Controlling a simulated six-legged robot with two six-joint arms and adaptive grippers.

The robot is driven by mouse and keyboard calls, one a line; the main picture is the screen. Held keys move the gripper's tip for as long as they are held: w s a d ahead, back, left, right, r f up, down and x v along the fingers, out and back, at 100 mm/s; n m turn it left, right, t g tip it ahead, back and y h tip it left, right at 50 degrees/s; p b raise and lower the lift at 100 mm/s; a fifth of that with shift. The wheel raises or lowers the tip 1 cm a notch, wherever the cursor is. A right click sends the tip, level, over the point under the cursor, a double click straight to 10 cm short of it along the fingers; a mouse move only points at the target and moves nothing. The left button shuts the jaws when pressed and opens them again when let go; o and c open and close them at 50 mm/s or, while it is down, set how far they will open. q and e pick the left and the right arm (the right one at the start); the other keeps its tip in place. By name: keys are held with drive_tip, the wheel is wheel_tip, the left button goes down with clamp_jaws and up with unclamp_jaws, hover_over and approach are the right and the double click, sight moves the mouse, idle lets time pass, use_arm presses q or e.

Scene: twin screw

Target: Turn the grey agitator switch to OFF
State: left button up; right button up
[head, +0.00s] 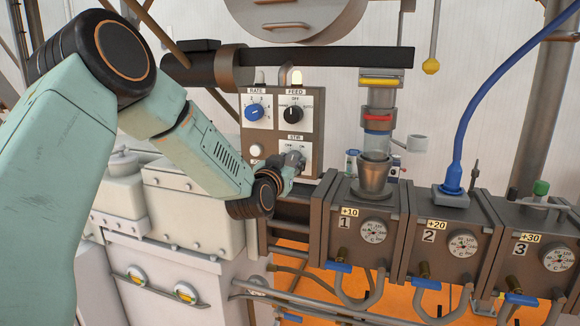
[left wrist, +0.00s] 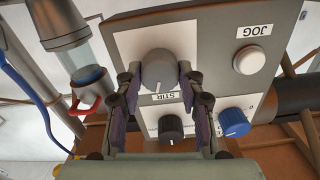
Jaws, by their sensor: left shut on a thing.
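The grey agitator switch (head: 292,158) is on the white STIR plate at the lower right of the control panel (head: 264,131). In the left wrist view, the round grey knob (left wrist: 159,67) sits between my fingers, above the upside-down STIR label. My left gripper (head: 289,167) reaches the panel from the left and is shut on the knob, one finger on each side; it also fills the middle of the left wrist view (left wrist: 160,80). The fingers partly cover the plate. I cannot tell which mark the switch points at. My right gripper is out of view.
The blue RATE knob (head: 254,112) and black FEED knob (head: 293,114) are above the switch. The white JOG button (left wrist: 250,60) is beside it. A metal cup (head: 375,177) and numbered boxes (head: 437,241) stand to the right. A dark horizontal bar (head: 325,57) runs above the panel.

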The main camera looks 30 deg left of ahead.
use_arm(q)
drive_tip(key=n+b, duration=0.1)
drive_tip(key=n, duration=0.1)
drive_tip(key=n+b, duration=0.1)
drive_tip(key=n, duration=0.1)
drive_tip(key=shift+f+n+b, duration=0.2)
drive_tip(key=shift+n+b, duration=0.1)
drive_tip(key=shift+b, duration=0.1)
drive_tip(key=shift+n+b, duration=1.6)
drive_tip(key=shift+n, duration=0.9)
drive_tip(key=o, duration=1.2)
drive_tip(key=shift+r, duration=0.1)
drive_tip(key=shift+s, duration=0.1)
drive_tip(key=v, duration=1.1)
drive_tip(key=shift+s+d, duration=0.2)
drive_tip(key=shift+s, duration=0.2)
